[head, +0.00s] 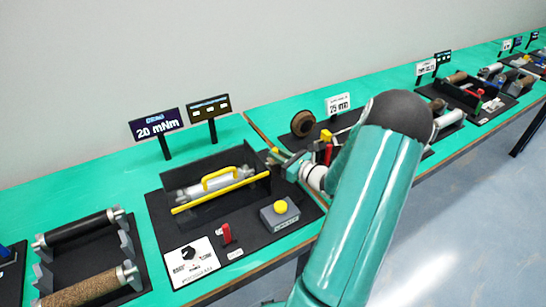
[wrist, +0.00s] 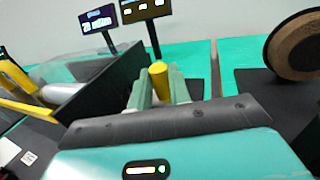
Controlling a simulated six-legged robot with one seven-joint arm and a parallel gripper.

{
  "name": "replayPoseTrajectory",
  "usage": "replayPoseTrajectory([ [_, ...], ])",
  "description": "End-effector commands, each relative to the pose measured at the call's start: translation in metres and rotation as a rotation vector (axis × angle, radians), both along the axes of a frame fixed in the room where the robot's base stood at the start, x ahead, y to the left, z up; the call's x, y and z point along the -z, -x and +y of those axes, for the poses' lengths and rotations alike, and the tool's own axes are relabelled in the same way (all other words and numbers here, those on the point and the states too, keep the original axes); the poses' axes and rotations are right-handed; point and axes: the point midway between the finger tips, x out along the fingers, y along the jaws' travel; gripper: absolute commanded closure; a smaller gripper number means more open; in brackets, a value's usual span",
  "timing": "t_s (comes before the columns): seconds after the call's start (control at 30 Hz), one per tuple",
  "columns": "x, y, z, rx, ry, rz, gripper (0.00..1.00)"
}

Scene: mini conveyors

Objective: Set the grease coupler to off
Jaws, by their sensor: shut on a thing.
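My gripper (head: 276,162) is at the right end of the black-walled roller station. In the wrist view, my gripper (wrist: 160,88) is shut on a small upright yellow cylinder (wrist: 158,78), with a pale green finger on each side of it. Its lower part is hidden by the fingers and the gripper body. No readable label marks any part as the grease coupler, so I cannot tell whether this cylinder is its handle, or its setting.
The station holds a silver roller with a yellow handle (head: 219,179). In front are a red switch (head: 226,233), a grey box with a yellow button (head: 280,207) and a white card (head: 190,262). Two signs (head: 157,124) stand behind. A brown wheel (head: 303,124) stands to the right.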

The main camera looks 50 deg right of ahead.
Motion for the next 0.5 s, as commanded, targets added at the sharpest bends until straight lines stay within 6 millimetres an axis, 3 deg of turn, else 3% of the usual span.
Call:
replayPoseTrajectory([
  [0.2, -0.0001, 0.0024, -0.0056, 0.014, 0.002, 0.003, 1.00],
  [0.23, -0.0001, 0.0025, -0.0058, 0.014, 0.002, 0.003, 0.75],
  [0.27, -0.0002, 0.0025, -0.0059, 0.015, 0.002, 0.003, 0.72],
  [0.5, -0.0002, 0.0021, -0.0046, 0.012, 0.002, 0.002, 0.72],
])
